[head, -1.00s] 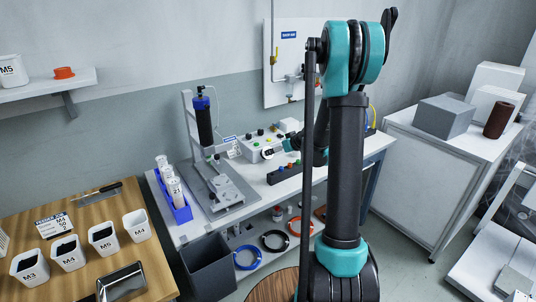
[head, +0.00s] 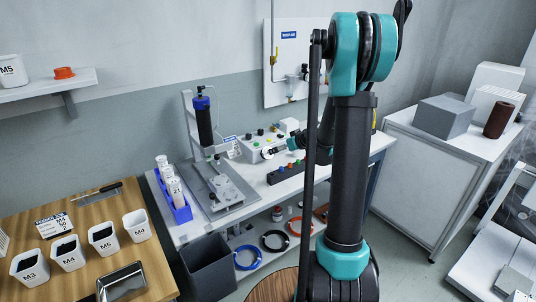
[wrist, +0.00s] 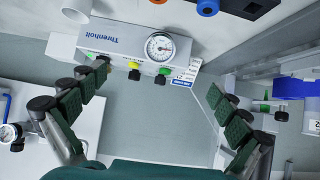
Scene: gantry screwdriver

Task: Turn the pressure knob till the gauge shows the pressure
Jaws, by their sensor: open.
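I cannot tell which is the pressure knob. My gripper (wrist: 158,84) is open and empty, fingers spread wide, apart from the box. In the head view my arm partly hides it.
A screwdriver stand (head: 204,125) is left of the box. A blue rack (head: 180,208) of labelled tubes stands at the bench's left end. A dark strip with coloured buttons (head: 284,174) lies in front of the box.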

